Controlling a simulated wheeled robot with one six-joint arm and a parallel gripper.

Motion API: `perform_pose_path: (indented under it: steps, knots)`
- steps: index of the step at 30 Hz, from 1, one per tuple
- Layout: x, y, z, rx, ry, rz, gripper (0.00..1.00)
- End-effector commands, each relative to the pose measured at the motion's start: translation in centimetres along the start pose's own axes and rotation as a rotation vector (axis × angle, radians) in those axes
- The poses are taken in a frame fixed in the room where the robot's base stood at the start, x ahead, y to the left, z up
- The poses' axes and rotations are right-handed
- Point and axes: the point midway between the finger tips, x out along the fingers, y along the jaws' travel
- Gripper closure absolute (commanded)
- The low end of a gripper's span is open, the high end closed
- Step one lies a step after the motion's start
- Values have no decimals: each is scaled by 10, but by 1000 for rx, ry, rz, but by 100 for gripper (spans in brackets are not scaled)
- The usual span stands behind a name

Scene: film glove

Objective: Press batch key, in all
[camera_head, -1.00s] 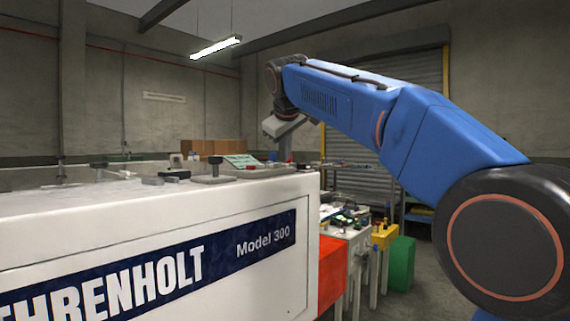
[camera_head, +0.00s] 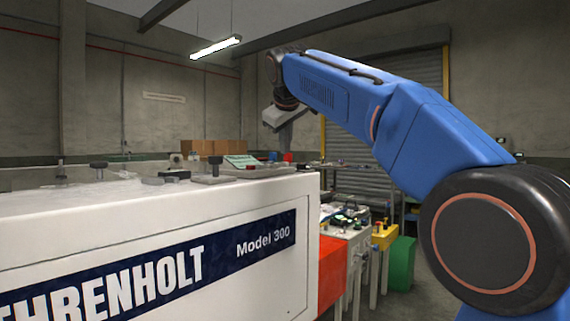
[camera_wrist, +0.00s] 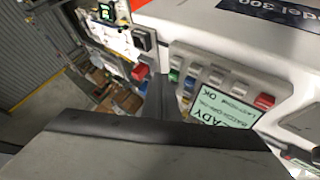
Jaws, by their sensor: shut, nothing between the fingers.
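My gripper (camera_wrist: 163,90) is shut and empty, its dark fingers pointing at a white machine's control panel in the wrist view. In the head view my gripper (camera_head: 286,142) is over the far end of the machine. The panel bears a row of pale grey keys (camera_wrist: 216,75), a red key (camera_wrist: 264,102), a green key (camera_wrist: 174,75) and a blue key (camera_wrist: 189,84). Key labels are unreadable, so I cannot tell which is the batch key. Beside the keys a green screen (camera_wrist: 222,108) reads READY. The fingertips appear beside the green key; contact cannot be told.
The white machine body (camera_head: 160,240) fills the left of the head view, with knobs and clamps (camera_head: 212,172) on top. A red block (camera_wrist: 140,72) is left of the keys in the wrist view. Another bench (camera_head: 345,235) and a green bin (camera_head: 402,263) stand at right.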

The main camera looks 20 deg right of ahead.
Motion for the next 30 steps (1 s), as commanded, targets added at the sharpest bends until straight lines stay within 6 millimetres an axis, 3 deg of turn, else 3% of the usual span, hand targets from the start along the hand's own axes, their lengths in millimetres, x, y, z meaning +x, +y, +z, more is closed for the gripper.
perform_pose_path:
  steps: [15,30]
  knots:
    - [-28,20,-20,0,0,0,100]
    - [-30,22,-21,0,0,0,100]
